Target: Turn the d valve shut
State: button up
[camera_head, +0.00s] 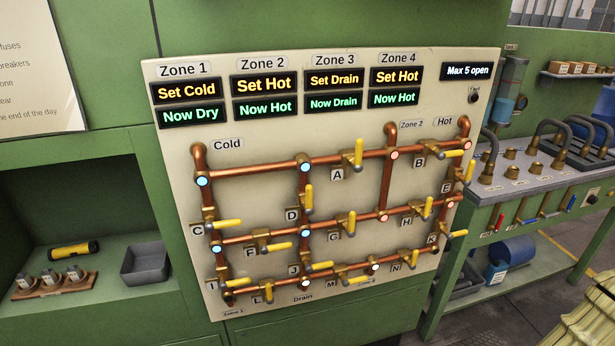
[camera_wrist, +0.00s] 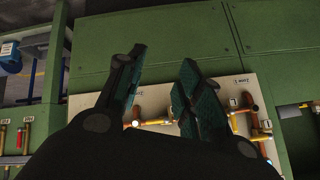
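The D valve (camera_head: 307,197) is on the second vertical copper pipe of the pale panel (camera_head: 345,236), beside the letter D. Its yellow lever stands upright, in line with the vertical pipe. In the wrist view my gripper (camera_wrist: 163,57) shows two dark fingers with teal pads, apart and with nothing between them. The panel (camera_wrist: 158,102) appears upside down beyond the fingers, with part of its pipework showing. My gripper is apart from the panel and is not seen in the head view. I cannot pick out the D valve in the wrist view.
Several other yellow-lever valves surround D, including A (camera_head: 358,155), C (camera_head: 228,224), F (camera_head: 275,247) and G (camera_head: 350,222). Zone displays (camera_head: 263,84) sit above the pipes. A shelf at left holds a flashlight (camera_head: 74,250) and a grey bin (camera_head: 146,263). A workbench (camera_head: 545,180) stands at right.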

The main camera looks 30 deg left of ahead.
jog(key=w+a+r+n+t+y+p, duration=0.1)
jog(key=w+a+r+n+y, duration=0.15)
jog(key=a+r, duration=0.5)
jog(key=w+a+r+n+t+y+p, duration=0.1)
jog(key=w+a+r+y+p, duration=0.3)
jog(key=r, duration=0.7)
jog(key=n+t+y+p, duration=0.1)
jog(key=n+t+y, duration=0.1)
jog(key=n, duration=0.1)
send_near(311, 191)
jog(key=a, duration=0.1)
jog(key=p+x, duration=0.3)
jog(key=x, duration=0.7)
jog(key=shift+w+p, duration=0.2)
jog(key=shift+p, duration=0.2)
jog(key=shift+d, duration=0.1)
jog(key=shift+c, duration=0.2)
grip_shut()
